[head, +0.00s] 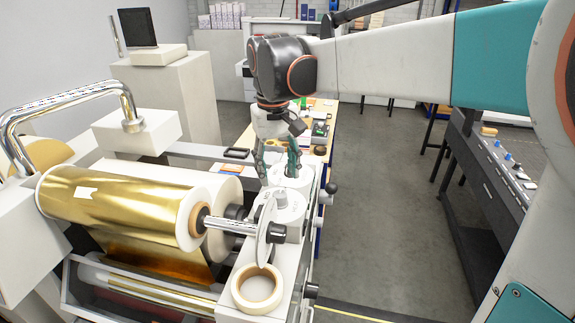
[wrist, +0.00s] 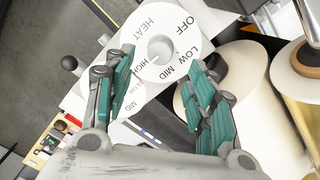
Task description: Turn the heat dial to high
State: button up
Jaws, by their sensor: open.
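The heat dial is a white round plate (wrist: 186,37) in the wrist view, printed HEAT, OFF, LOW, MID and HIGH around a pale central knob (wrist: 160,48). Which mark the knob points to cannot be made out. My gripper (wrist: 163,62) is open, with one green-padded finger on each side of the lower part of the plate and nothing held. In the head view my gripper (head: 278,174) points down over a white round part (head: 297,185) on top of the machine. The fingers hide much of it, and contact cannot be told.
A gold foil roll (head: 120,203) on a shaft lies left of my gripper. A tape roll (head: 258,288) and an upright disc (head: 265,232) are nearer. A black ball-ended lever (head: 331,188) sticks out at right.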

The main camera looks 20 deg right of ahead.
aim_at(278, 195)
jog(key=shift+s+a+r, duration=0.1)
jog(key=shift+r, duration=1.05)
jog(key=shift+s+a+r, duration=0.1)
jog(key=shift+r, duration=1)
